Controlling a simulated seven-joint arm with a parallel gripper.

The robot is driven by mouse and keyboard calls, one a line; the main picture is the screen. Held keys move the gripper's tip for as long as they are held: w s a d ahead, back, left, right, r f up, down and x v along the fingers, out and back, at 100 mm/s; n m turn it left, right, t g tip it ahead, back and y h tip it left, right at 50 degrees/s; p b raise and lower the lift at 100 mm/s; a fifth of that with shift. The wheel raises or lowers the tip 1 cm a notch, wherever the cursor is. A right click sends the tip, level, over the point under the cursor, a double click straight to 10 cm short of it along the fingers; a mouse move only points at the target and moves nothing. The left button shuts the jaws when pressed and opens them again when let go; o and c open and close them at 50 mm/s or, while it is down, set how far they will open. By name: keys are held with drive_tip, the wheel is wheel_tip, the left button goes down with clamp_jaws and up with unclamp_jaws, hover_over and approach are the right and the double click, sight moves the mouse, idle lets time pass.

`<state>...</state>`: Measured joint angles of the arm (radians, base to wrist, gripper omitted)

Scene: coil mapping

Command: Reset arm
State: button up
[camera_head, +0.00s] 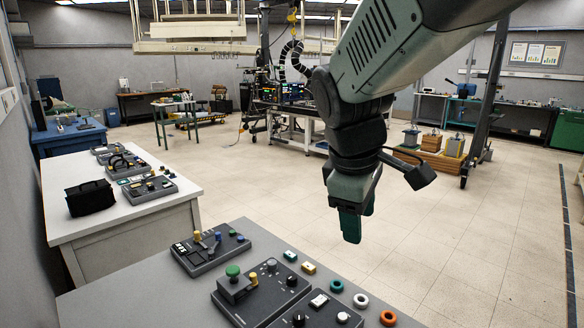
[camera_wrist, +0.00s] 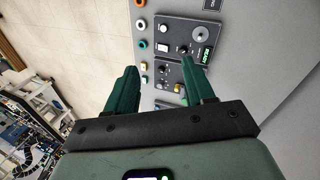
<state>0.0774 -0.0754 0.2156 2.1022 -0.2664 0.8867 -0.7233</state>
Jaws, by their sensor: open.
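My gripper (camera_head: 352,226) hangs pointing down above the far right edge of the grey table (camera_head: 240,318) in the head view. In the wrist view my gripper (camera_wrist: 162,85) shows two green fingers spread apart with nothing between them. Below it in the wrist view are a control panel with a round knob (camera_wrist: 201,33) and a lit green display (camera_wrist: 205,56). In the head view, panels (camera_head: 262,292) with knobs and a green button (camera_head: 233,271) sit on the table. Orange (camera_head: 388,317), white (camera_head: 361,300) and teal (camera_head: 336,286) rings lie along the table edge.
Small teal (camera_head: 290,255) and yellow (camera_head: 308,268) blocks lie near the rings. A white table (camera_head: 150,222) at left holds more panels and a black bag (camera_head: 90,198). Open tiled floor (camera_head: 470,240) lies beyond the table. Wooden boxes (camera_head: 432,160) stand farther back.

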drive_tip(key=s+r+m+t+y, duration=0.2)
drive_tip(key=s+r+m, duration=0.1)
drive_tip(key=s+m, duration=0.8)
drive_tip(key=s, duration=0.5)
drive_tip(key=shift+s+d, duration=0.25)
drive_tip(key=shift+s, duration=0.05)
